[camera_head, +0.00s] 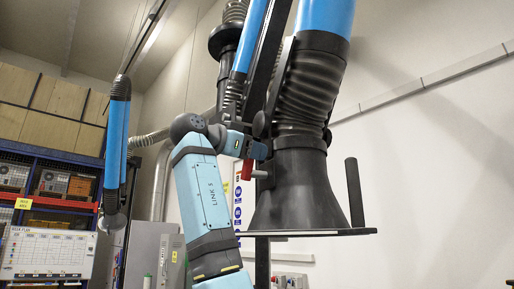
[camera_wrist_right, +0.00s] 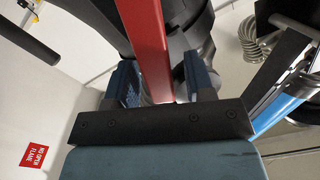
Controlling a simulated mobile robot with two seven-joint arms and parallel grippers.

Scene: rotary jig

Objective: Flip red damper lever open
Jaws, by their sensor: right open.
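The red damper lever (camera_head: 247,170) hangs beside the upper part of the black extraction hood (camera_head: 297,190) in the head view. My right gripper (camera_head: 256,149) is up at the lever, close to the hood's neck. In the right wrist view the lever (camera_wrist_right: 148,40) is a long red bar running down between the two blue-black fingers of my right gripper (camera_wrist_right: 162,80). The fingers stand open, with gaps visible on both sides of the bar. The bar's lower end is hidden behind the dark palm plate. My left gripper is not in view.
A black ribbed hose (camera_head: 309,85) and blue tubes (camera_head: 325,15) rise above the hood. A dark upright post (camera_head: 354,192) stands at the hood's right rim. Shelving (camera_head: 60,185) and a whiteboard (camera_head: 46,254) are far left.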

